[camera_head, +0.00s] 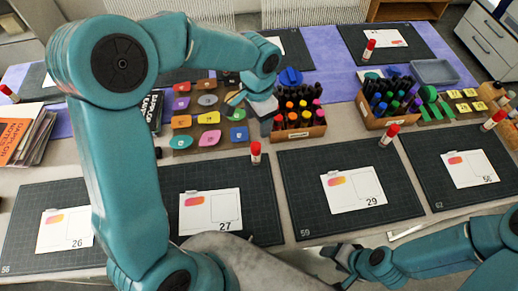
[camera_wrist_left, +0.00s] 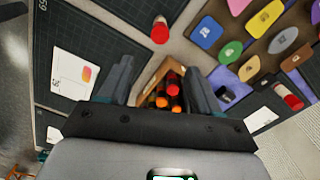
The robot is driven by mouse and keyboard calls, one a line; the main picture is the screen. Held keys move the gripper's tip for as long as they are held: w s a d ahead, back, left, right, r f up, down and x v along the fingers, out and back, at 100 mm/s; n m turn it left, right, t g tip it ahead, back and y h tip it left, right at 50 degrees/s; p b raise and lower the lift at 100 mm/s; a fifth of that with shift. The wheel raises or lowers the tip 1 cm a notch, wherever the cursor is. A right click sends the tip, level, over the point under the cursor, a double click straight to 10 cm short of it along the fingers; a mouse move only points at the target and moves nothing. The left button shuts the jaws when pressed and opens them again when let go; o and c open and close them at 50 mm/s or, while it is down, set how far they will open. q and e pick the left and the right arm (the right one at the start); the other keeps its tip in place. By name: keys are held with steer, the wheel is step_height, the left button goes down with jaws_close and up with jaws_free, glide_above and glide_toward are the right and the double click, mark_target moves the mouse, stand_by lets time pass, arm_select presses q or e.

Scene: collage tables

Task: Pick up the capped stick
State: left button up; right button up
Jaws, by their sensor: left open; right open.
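Several capped sticks stand upright in a wooden crate (camera_head: 300,133), with red, orange, green and purple caps (camera_head: 303,104). My left gripper (camera_head: 268,122) is at the crate's left end, pointing down. In the left wrist view, its two fingers (camera_wrist_left: 161,85) are apart, with red- and orange-capped sticks (camera_wrist_left: 168,92) in the crate showing between them. I see no stick held; contact cannot be told. White sticks with red caps stand apart, one (camera_head: 255,153) in front of the crate, also in the wrist view (camera_wrist_left: 160,31). My right gripper (camera_head: 342,260) is open and empty at the lower front.
A second crate of dark sticks (camera_head: 389,121) stands to the right. Colored tags (camera_head: 208,118) lie left of my left gripper. Dark mats with cards, such as card 27 (camera_head: 210,211) and card 29 (camera_head: 353,190), cover the front. A grey tray (camera_head: 434,72) sits back right.

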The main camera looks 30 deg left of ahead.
mark_target(257, 147)
arm_select(q)
steer(key=f, duration=0.9)
steer(key=shift+s+a+f+p, duration=0.1)
steer(key=shift+s+p, duration=0.2)
steer(key=shift+f, duration=0.35)
steer(key=shift+s+d+f, duration=0.1)
steer(key=shift+s+d, duration=0.1)
steer(key=shift+s+a+f, duration=0.1)
steer(key=shift+f, duration=0.3)
steer(key=f, duration=0.2)
steer(key=f+p, duration=0.1)
steer(key=f, duration=0.1)
steer(key=shift+w+a, duration=0.2)
steer(key=shift+a, duration=0.05)
steer(key=shift+s+f, duration=0.1)
steer(key=shift+f, duration=0.15)
steer(key=shift+s, duration=0.1)
